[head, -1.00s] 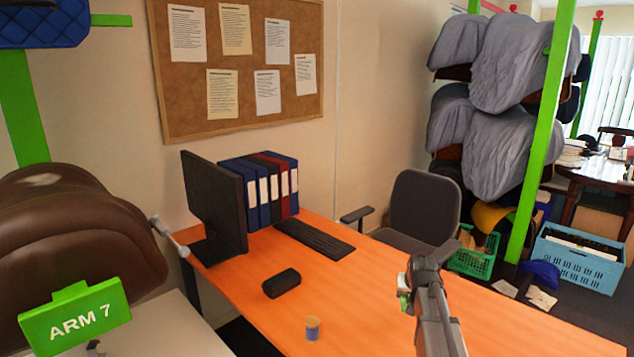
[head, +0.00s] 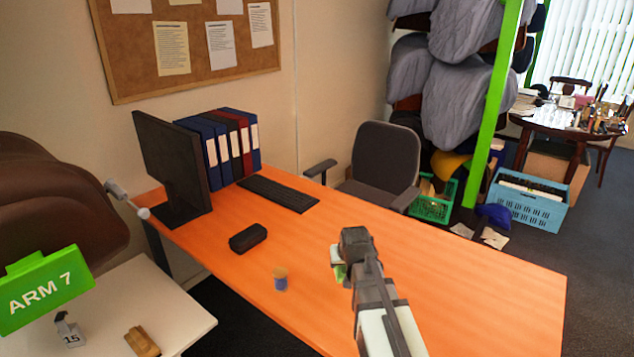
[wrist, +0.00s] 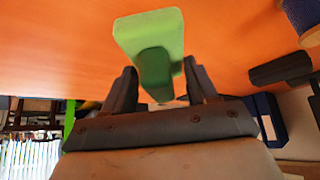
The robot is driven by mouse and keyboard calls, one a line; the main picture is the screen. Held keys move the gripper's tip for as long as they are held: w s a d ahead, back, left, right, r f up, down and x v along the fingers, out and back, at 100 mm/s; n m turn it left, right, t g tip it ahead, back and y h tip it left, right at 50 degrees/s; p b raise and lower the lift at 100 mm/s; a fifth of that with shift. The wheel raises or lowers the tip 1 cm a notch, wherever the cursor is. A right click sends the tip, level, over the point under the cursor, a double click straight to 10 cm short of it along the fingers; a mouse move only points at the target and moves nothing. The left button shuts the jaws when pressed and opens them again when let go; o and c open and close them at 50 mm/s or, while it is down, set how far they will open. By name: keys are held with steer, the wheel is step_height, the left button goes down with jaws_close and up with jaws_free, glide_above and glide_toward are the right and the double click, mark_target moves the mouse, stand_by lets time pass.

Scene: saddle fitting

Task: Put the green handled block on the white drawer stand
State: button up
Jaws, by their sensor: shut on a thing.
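The green handled block (wrist: 150,35) is in my gripper (wrist: 158,80). In the wrist view the jaws are shut on its narrower handle, and the wide green plate lies beyond the fingertips. A white top (head: 180,312) is at the lower left of the head view. No drawers show on it, so I cannot tell whether it is the white drawer stand.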

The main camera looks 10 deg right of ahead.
mark_target(394, 273)
steer(key=d+r+m+h, duration=0.1)
steer(key=d+r+m, duration=0.3)
steer(key=d, duration=1.2)
steer(key=shift+h, duration=0.6)
steer(key=shift+s+d+f, duration=0.1)
steer(key=shift+s+f, duration=0.15)
steer(key=shift+f, duration=1.35)
steer(key=shift+s+a+f, duration=0.1)
steer(key=shift+s+f, duration=0.15)
steer(key=shift+f, duration=1.35)
steer(key=shift+s+d+f, duration=0.1)
steer(key=shift+s+f, duration=0.15)
steer(key=shift+f, duration=1.35)
steer(key=shift+f+g, duration=0.2)
steer(key=shift+g, duration=0.1)
steer(key=o, duration=1.1)
steer(key=shift+r, duration=0.15)
steer(key=v, duration=1.1)
steer(key=shift+r, duration=0.1)
steer(key=shift+o, duration=0.4)
steer(key=shift+s+r, duration=0.25)
steer(key=shift+r, duration=0.1)
